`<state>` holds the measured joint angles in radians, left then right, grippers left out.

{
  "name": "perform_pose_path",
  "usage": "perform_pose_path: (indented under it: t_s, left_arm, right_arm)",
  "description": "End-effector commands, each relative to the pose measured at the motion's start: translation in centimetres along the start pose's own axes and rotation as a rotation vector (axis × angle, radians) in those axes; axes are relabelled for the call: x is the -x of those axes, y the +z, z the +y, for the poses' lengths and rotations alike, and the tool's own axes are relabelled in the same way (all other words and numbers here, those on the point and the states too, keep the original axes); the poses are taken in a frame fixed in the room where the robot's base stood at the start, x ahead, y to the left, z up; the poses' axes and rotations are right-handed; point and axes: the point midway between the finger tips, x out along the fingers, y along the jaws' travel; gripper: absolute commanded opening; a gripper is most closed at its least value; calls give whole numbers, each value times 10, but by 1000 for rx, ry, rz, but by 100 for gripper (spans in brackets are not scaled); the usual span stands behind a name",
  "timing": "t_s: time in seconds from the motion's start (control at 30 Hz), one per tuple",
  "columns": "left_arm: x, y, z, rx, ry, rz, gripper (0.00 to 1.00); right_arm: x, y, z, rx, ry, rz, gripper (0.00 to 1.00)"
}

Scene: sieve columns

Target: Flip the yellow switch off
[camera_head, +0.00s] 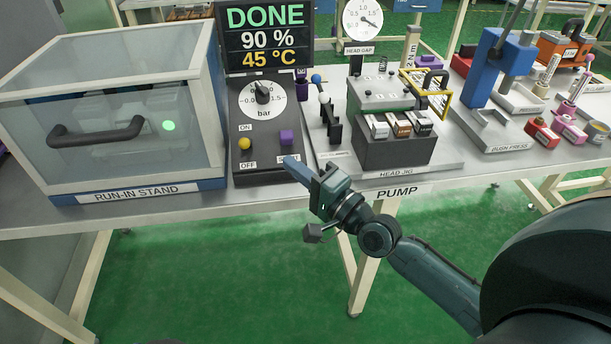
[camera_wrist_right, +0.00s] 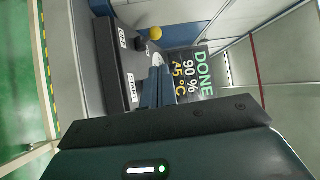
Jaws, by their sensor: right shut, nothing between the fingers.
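The yellow switch (camera_head: 245,143) is a round yellow knob on the dark control box, between an ON label above it and an OFF label below it. In the right wrist view its yellow ball (camera_wrist_right: 155,33) stands beside a black base, on the side away from the white label (camera_wrist_right: 122,38); I cannot be sure of its tilt. My right gripper (camera_head: 290,163) is shut and empty, its blue fingertips near the box's lower right, below the purple switch (camera_head: 286,137) and apart from the yellow knob. Its fingers also show in the right wrist view (camera_wrist_right: 157,86). My left gripper is out of view.
A display (camera_head: 265,37) reading DONE, 90 % and 45 °C stands behind the box's dial (camera_head: 262,98). The glass run-in stand (camera_head: 125,120) is left of the box. The head jig (camera_head: 393,150) is to its right. Open floor lies in front of the table.

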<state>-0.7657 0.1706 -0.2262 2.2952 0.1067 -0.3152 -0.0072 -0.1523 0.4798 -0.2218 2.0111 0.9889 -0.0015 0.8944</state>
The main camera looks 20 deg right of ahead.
Motion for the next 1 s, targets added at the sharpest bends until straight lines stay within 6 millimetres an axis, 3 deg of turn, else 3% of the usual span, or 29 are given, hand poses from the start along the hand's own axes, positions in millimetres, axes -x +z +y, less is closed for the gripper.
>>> perform_pose_path:
  t_s: [0.1, 0.23, 0.8, 0.87, 1.0]
  left_arm:
    - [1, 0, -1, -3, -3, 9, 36]
    - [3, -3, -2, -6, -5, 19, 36]
    - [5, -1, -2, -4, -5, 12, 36]
    - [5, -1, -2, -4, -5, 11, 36]
    - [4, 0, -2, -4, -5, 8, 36]
  right_arm:
    - [17, 0, 2, 1, 3, -1, 0]
    - [26, 0, 0, 0, 0, 0, 0]
    - [28, 2, 1, 6, 2, -1, 0]
    - [32, 8, 5, 38, 15, -7, 0]
    - [57, 46, 27, 277, 96, -53, 0]
